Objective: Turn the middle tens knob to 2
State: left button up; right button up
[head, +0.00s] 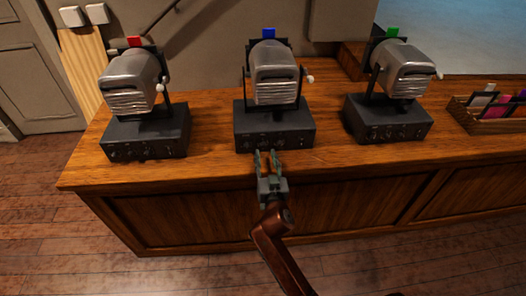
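Three spotlight-like units on dark boxes stand in a row on the wooden desk. The middle unit (274,75) carries a blue tag (268,33). Its dark base box (273,118) has a row of small knobs (279,142) along the front face. The knob markings and settings are too small to read. My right gripper (266,154) is just in front of this box, below the knob row and a little left of its middle. Its two fingers are apart with a gap between them, and I see nothing held. I cannot tell whether the fingertips touch a knob. My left gripper is not in view.
The left unit (131,82) has a red tag, the right unit (405,70) a green one. A wooden tray (493,125) with coloured cards is at the far right. The desk top (220,165) is bare between the boxes and along its front edge.

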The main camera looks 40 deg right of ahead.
aim_at(264, 147)
jog(key=shift+x, duration=1.5)
jog(key=shift+c, duration=0.2)
grip_shut()
jog(key=shift+d, duration=0.1)
